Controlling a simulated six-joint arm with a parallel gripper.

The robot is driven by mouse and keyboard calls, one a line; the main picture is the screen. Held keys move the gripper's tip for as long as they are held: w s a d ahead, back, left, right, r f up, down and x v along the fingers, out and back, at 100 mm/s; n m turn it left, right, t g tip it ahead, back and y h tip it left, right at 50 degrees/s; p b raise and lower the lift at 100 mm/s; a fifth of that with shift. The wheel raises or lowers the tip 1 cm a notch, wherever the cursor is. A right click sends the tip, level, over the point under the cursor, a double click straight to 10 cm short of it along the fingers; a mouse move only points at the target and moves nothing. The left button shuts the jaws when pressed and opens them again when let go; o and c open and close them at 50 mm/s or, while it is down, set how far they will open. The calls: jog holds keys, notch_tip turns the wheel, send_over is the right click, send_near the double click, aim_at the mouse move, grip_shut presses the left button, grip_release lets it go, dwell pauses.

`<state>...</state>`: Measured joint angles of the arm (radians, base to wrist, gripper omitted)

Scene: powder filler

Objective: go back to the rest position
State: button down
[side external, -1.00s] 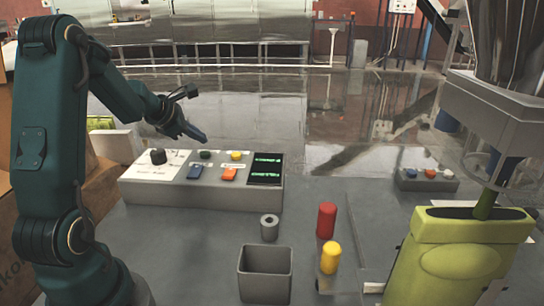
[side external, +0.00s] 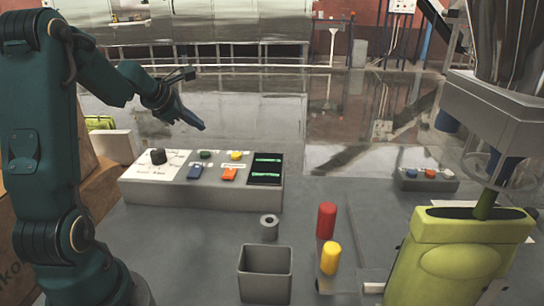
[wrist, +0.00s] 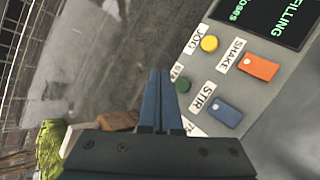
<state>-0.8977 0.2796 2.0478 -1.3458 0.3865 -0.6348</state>
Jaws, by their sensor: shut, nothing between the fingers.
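My gripper (side external: 201,126) is above the back edge of the grey control panel (side external: 200,198), clear of its buttons. Its fingers are together and hold nothing; in the wrist view the shut fingers (wrist: 161,76) point past the panel's edge. The panel carries a black knob (side external: 158,157), a blue switch (side external: 195,172), an orange switch (side external: 229,174), a green button (side external: 206,155), a yellow button (side external: 236,155) and a black display (side external: 265,168). In the wrist view the display (wrist: 270,18) reads "FILLING".
A grey bin (side external: 265,290), a small grey cylinder (side external: 269,232), a red cylinder (side external: 326,220) and a yellow cylinder (side external: 331,258) stand in front of the panel. A yellow-green bag (side external: 455,262) stands under the filler (side external: 495,115) at right. A cardboard box (side external: 40,225) is behind my arm.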

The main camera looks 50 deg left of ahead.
jog(key=shift+d, duration=0.1)
jog(key=w+d+r+m+t+h, duration=0.1)
jog(key=w+d+r+m, duration=0.1)
jog(key=d+r+m, duration=0.3)
jog(key=w+d+r+m+t+h, duration=0.1)
jog(key=w+d+r, duration=0.1)
jog(key=d, duration=0.6)
jog(key=s+d+r+m+h, duration=0.1)
jog(key=d+m, duration=0.3)
jog(key=d, duration=0.2)
jog(key=s+d+r+m+h, duration=0.2)
jog(key=d+m, duration=0.1)
jog(key=d, duration=0.2)
jog(key=s+d+f+m+g, duration=0.3)
jog(key=s+d+f+m, duration=0.2)
jog(key=s+d+m, duration=0.65)
jog(key=s+a+f+m+g+y, duration=0.1)
jog(key=s+a+f+m+g, duration=0.1)
jog(key=s+a+f+m, duration=0.2)
jog(key=s+a+m, duration=0.1)
jog(key=m, duration=0.1)
jog(key=shift+s+a+f+m+y, duration=0.2)
jog(key=shift+s+a+m+y, duration=0.1)
jog(key=shift+a+m+y, duration=0.1)
dwell(3.4)
